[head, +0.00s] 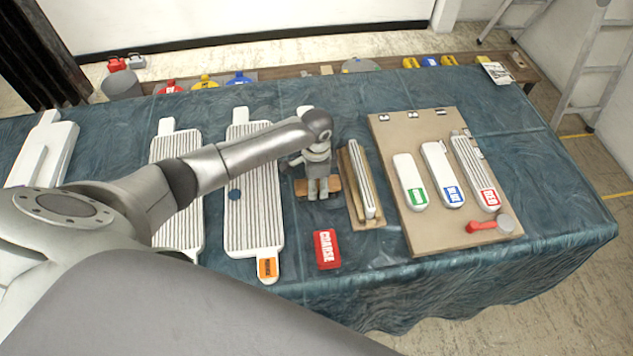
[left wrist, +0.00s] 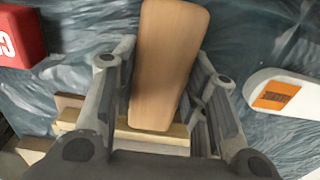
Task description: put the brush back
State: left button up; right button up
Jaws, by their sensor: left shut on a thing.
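The brush shows as a plain tan wooden block (left wrist: 170,65) between the two fingers of my left gripper (left wrist: 167,85) in the left wrist view. My left gripper is shut on it. In the head view the left gripper (head: 318,188) points down at the table, and the wooden brush (head: 334,184) shows on both sides of the fingers. I cannot tell whether the brush touches the cloth. Its underside is hidden. My right gripper is not in view.
Just right stands a wooden holder with a ribbed white piece (head: 362,185). A red COARSE block (head: 326,249) lies in front. White ribbed panels (head: 254,200) lie left. A tan board (head: 430,225) with labelled white pieces lies right. Bare cloth (head: 300,225) is in front of the gripper.

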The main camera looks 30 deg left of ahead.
pick_arm(q)
jog(key=shift+f, duration=0.15)
jog(key=o, duration=0.9)
notch_tip(320, 180, up, 12)
jog(key=b, duration=0.1)
jog(key=shift+r, duration=0.2)
